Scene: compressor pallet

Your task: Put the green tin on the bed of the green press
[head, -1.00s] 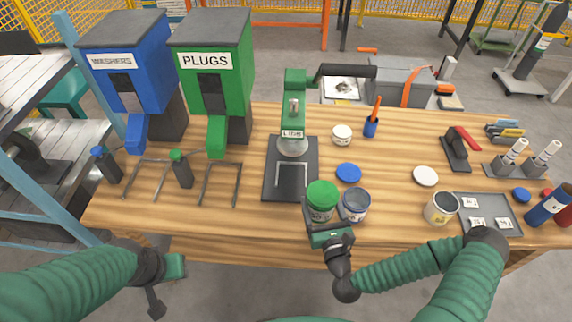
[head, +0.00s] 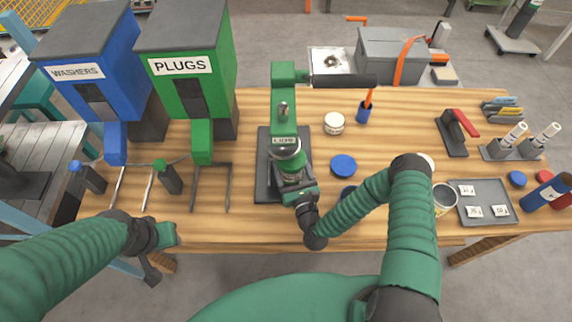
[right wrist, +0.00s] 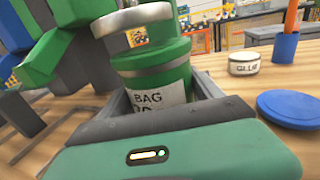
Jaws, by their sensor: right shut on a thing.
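The green tin (head: 291,165) is under the head of the green press (head: 284,103), over its dark bed (head: 263,180). In the right wrist view the tin (right wrist: 160,72) shows a green lid and a white label reading "BAG", and looks upright. The press's round metal plate (right wrist: 133,18) is just above the lid. My right gripper (head: 294,184) is shut around the tin from the front. I cannot tell whether the tin's base touches the bed. My left gripper (head: 166,236) is at the table's front left, away from the tin; its fingers are unclear.
A blue lid (head: 343,165) and a glue jar (head: 334,123) lie right of the press. Wire racks (head: 213,185) stand left, before the plugs bin (head: 187,75). A grey tray (head: 487,206) is at right.

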